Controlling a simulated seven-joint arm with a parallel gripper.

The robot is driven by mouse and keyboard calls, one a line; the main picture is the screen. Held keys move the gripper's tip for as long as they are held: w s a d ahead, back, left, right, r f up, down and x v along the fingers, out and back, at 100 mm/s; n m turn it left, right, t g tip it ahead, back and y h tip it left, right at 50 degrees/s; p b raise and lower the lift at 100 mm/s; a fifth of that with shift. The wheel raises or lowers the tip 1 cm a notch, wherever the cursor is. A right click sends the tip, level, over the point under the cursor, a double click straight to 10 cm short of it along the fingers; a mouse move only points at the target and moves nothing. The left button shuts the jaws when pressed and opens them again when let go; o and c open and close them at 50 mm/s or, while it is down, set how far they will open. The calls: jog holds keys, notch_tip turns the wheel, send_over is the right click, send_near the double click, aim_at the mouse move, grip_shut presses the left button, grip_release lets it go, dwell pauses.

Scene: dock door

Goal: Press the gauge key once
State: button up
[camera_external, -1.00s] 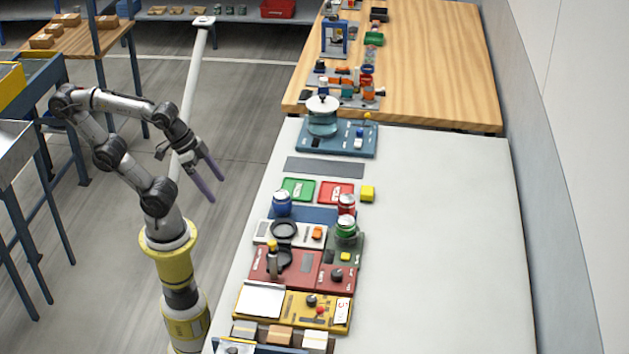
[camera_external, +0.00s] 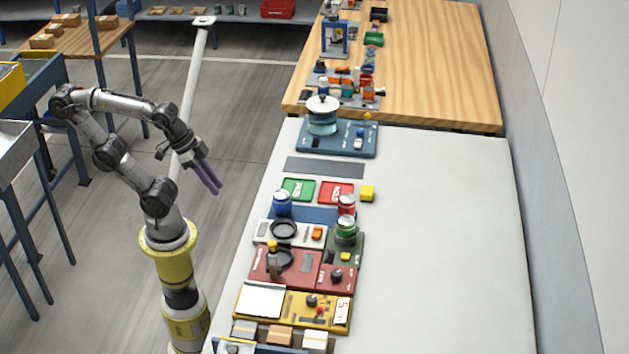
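My gripper (camera_external: 214,188) hangs over the floor to the left of the white table, well apart from the panels. Its two purple fingers lie close together with nothing visible between them. I cannot read which control is the gauge key. A white panel (camera_external: 262,233) carries a dark ring (camera_external: 284,229) and an orange button (camera_external: 317,233). A green-grey panel beside it has a yellow button (camera_external: 345,257). A yellow panel (camera_external: 290,318) has a black knob and a red button (camera_external: 320,310). A blue panel (camera_external: 310,145) holds a glass pot and a small blue switch.
Cans (camera_external: 282,203) stand near the green tray (camera_external: 298,189) and red tray (camera_external: 336,191). A red panel (camera_external: 262,268) bears a dark fixture. The right half of the white table (camera_external: 440,240) is clear. A white post (camera_external: 193,90) stands behind my arm.

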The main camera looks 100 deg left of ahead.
grip_shut()
dwell(1.1)
